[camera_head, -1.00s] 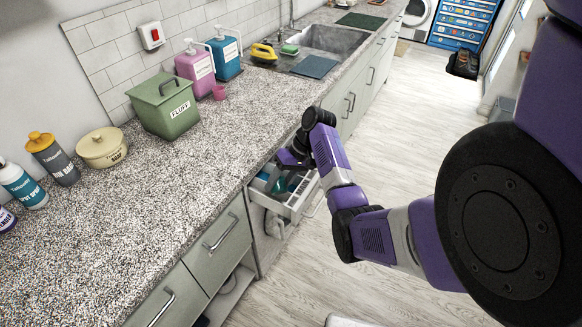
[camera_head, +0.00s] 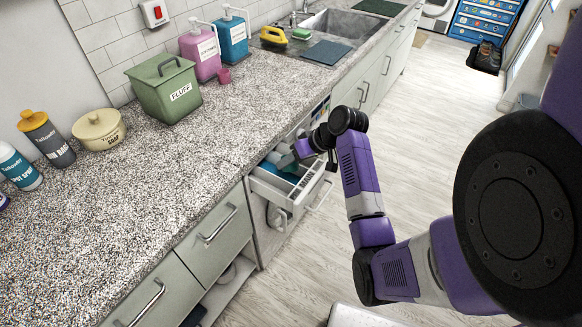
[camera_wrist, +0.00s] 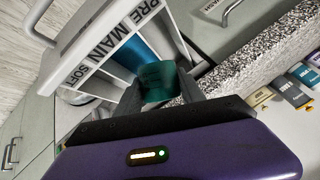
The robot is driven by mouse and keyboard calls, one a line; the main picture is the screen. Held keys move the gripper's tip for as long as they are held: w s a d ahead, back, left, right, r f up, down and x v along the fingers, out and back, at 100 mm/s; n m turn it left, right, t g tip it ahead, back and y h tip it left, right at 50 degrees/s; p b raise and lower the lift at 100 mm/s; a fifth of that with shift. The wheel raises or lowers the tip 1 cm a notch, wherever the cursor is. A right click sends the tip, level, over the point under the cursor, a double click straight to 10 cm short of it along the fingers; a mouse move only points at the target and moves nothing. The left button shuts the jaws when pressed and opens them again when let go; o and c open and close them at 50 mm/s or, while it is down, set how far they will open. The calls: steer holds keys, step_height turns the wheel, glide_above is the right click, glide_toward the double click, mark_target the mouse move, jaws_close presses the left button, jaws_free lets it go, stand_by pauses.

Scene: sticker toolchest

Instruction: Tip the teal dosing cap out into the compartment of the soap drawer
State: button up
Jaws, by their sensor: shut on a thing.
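The soap drawer (camera_head: 268,189) is pulled out of the front below the counter. In the wrist view its white rim (camera_wrist: 92,60) carries the labels PRE, MAIN and SOFT. The teal dosing cap (camera_wrist: 159,80) is between the fingers of my gripper (camera_wrist: 155,90), which is shut on it over the drawer. The cap looks tilted, and its mouth is not clearly visible. Blue (camera_wrist: 131,52) shows in the drawer beyond the cap, in line with the MAIN label. In the head view my gripper (camera_head: 295,156) is low over the drawer, and the cap is hard to make out.
The speckled counter (camera_head: 150,190) runs along the left, close to the drawer. The floor (camera_head: 420,130) right of the drawer is clear.

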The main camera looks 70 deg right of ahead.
steer(key=t+h+b, duration=0.1)
steer(key=h+b, duration=0.1)
steer(key=b, duration=0.2)
steer(key=shift+a+f+n+t, duration=0.1)
steer(key=shift+n+t, duration=0.2)
steer(key=shift+n, duration=0.1)
steer(key=n+t+h+b, duration=0.1)
steer(key=t+h+b, duration=0.1)
steer(key=b, duration=0.4)
steer(key=shift+w+b, duration=0.1)
steer(key=shift+b, duration=0.25)
steer(key=shift+d+r+t+h+b, duration=0.2)
steer(key=shift+r+t+h+b, duration=0.15)
steer(key=shift+h+b, duration=0.4)
steer(key=shift+r+n, duration=0.15)
steer(key=shift+n, duration=0.15)
